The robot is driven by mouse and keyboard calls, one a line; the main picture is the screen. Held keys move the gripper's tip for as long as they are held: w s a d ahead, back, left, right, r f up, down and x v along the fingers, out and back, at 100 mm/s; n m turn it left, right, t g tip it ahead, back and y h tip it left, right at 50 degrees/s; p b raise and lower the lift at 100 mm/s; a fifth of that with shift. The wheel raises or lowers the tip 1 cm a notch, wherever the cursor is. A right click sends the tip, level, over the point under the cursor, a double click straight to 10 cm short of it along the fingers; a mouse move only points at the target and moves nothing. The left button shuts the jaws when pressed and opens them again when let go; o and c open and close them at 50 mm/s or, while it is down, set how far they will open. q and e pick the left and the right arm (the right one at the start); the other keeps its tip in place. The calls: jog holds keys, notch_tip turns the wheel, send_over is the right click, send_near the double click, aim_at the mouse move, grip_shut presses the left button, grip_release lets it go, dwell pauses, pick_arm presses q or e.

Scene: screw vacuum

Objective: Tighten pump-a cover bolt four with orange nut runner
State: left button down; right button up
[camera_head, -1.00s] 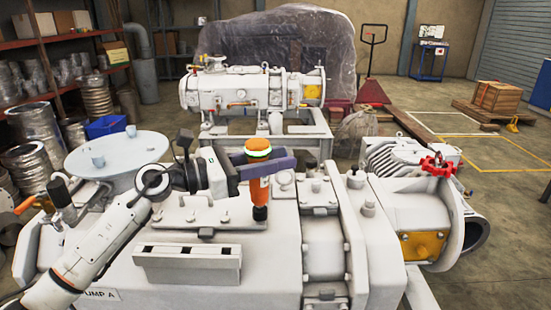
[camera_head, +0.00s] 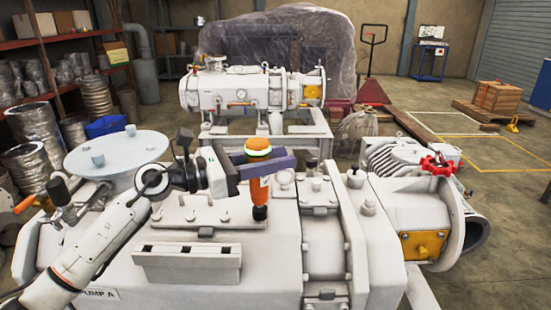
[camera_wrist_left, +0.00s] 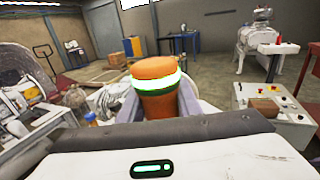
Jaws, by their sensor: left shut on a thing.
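My left gripper (camera_head: 258,164) is shut on the orange nut runner (camera_head: 259,190), which stands upright with its dark socket end down. The nut runner's orange top with a lit green-white ring also shows in the left wrist view (camera_wrist_left: 156,88). Its lower end is at the right part of the cover plate on pump A (camera_head: 80,262); whether it sits on a bolt head is too small to tell. Other cover bolts, one of them here (camera_head: 225,218), show on the plate to the left. My right gripper is not in view.
A slotted white rack (camera_head: 187,263) stands on the pump in front of the cover. A round pale lid (camera_head: 118,152) is at the left. The red valve handle (camera_head: 438,165) and flanged pipe are at the right. A second pump (camera_head: 235,90) stands behind.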

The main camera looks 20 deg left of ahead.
pick_arm(q)
jog(key=shift+f+b, duration=0.5)
jog(key=shift+b, duration=0.2)
dwell(0.5)
jog(key=shift+r, duration=0.1)
jog(key=c, duration=1.8)
grip_release()
grip_shut()
